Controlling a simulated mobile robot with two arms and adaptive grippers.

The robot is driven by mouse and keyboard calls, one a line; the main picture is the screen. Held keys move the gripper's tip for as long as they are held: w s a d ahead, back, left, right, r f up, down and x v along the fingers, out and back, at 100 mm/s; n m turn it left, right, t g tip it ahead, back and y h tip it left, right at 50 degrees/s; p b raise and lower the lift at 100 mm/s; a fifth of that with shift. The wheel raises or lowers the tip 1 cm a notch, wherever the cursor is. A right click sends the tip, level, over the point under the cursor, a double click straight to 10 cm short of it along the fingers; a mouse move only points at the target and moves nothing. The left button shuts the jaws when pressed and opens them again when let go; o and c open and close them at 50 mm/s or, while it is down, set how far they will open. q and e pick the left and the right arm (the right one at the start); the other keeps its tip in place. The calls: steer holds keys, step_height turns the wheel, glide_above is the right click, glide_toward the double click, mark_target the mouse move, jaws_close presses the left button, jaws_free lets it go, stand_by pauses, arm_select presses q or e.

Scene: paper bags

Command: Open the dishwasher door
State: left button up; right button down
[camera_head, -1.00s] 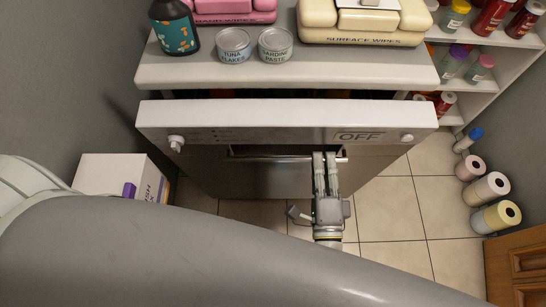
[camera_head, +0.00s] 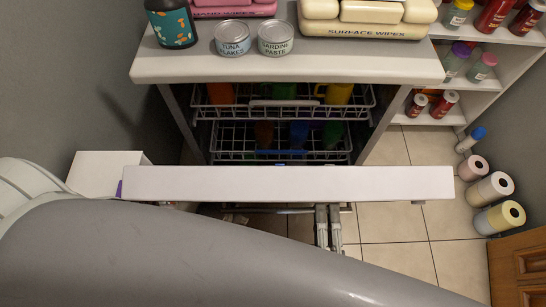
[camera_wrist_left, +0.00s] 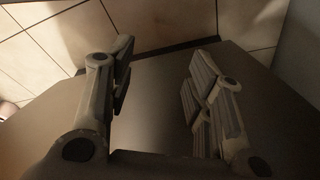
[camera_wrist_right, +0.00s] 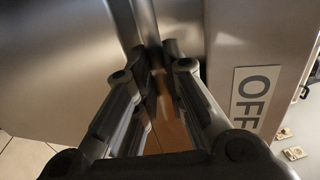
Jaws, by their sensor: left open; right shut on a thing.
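The dishwasher door (camera_head: 290,184) is tilted partly open in the head view, its white top edge facing up. Behind it, inside the dishwasher, are an upper rack (camera_head: 360,104) and a lower rack (camera_head: 225,142) with coloured cups. My right gripper (camera_head: 328,212) is at the door's handle bar, partly hidden by the door edge and my arm. In the right wrist view its fingers (camera_wrist_right: 158,62) close around the handle bar, with the OFF label (camera_wrist_right: 254,97) to the right. My left gripper (camera_wrist_left: 160,75) is open and empty in the left wrist view, fingers wide apart above a dark surface.
The countertop (camera_head: 290,69) above the dishwasher holds cans, a dark bottle and wipes packs. A white box (camera_head: 95,172) stands left of the door. Shelves with bottles and several paper rolls (camera_head: 490,188) are on the right. Tiled floor (camera_head: 395,230) is clear between door and rolls.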

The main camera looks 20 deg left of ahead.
arm_select(q)
steer(key=w+b+v, duration=0.1)
steer(key=b+v, duration=0.1)
steer(key=v, duration=0.5)
steer(key=w+b+v, duration=0.2)
steer(key=b+v, duration=0.1)
steer(key=v, duration=0.5)
steer(key=shift+w+r+t, duration=0.4)
steer(key=shift+r, duration=0.05)
arm_select(e)
steer(key=s+d+f, duration=0.4)
steer(key=s+f, duration=0.3)
steer(key=s, duration=0.4)
steer(key=shift+s+f, duration=0.2)
steer(key=shift+f, duration=0.2)
arm_select(q)
steer(key=shift+f, duration=0.1)
arm_select(e)
steer(key=c, duration=2.1)
jaws_free()
arm_select(q)
steer(key=shift+s+a+f, duration=0.1)
steer(key=shift+s+f, duration=0.15)
steer(key=shift+s, duration=0.1)
arm_select(e)
steer(key=o, duration=0.7)
steer(key=shift+s+a, duration=0.1)
steer(key=shift+s, duration=0.05)
steer(key=shift+c, duration=0.2)
